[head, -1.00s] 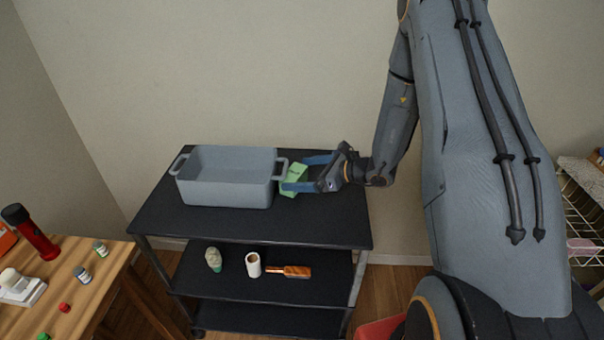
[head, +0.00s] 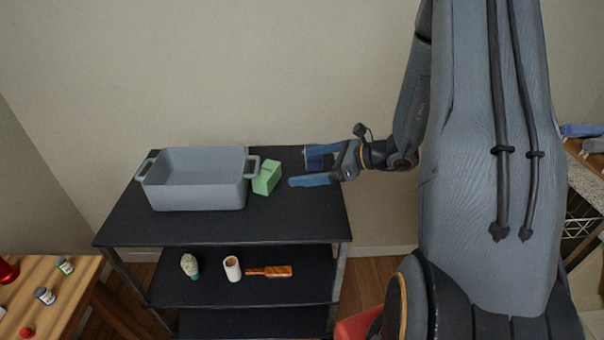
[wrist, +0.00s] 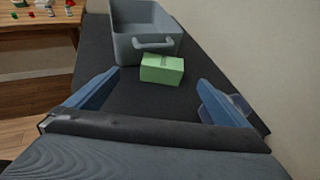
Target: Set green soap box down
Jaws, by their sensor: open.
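The green soap box (head: 267,177) stands on the black top shelf of the cart, just right of the grey bin. In the wrist view the green soap box (wrist: 162,70) sits in front of the bin's handle, ahead of my fingers. My gripper (head: 302,169) is open and empty, to the right of the box and apart from it. In the wrist view the two blue fingers of my gripper (wrist: 155,97) are spread wide with bare shelf between them.
The grey bin (head: 197,195) with two handles stands on the cart's top shelf (head: 200,228). The lower shelf holds a pale green-based object (head: 190,266), a white roll (head: 232,268) and a brown brush (head: 270,271). A wooden table (head: 62,307) with small bottles is at the left.

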